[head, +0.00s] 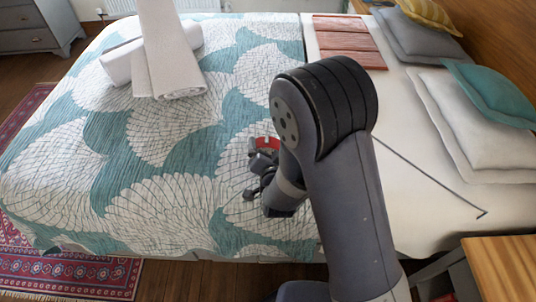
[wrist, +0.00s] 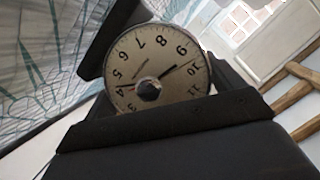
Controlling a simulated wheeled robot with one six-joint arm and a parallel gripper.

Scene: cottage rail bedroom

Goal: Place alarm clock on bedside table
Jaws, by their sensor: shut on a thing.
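The alarm clock shows close up in the wrist view (wrist: 135,58), with a round cream dial, dark numerals and a dark centre knob. The dial appears upside down there. In the head view a red and pale part of the clock (head: 265,143) shows just beyond my gripper (head: 262,167), over the bed. My gripper is shut on the clock, with dark fingers on either side of it in the wrist view. My arm hides part of the clock in the head view. The wooden bedside table (head: 505,265) is at the lower right, apart from the clock, its visible top bare.
The bed (head: 200,130) with a teal and white patterned cover fills the middle. Rolled white towels (head: 165,60) lie on it. Pillows (head: 470,120) and a thin dark rod (head: 430,175) lie at the right. A grey dresser (head: 35,28) stands far left.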

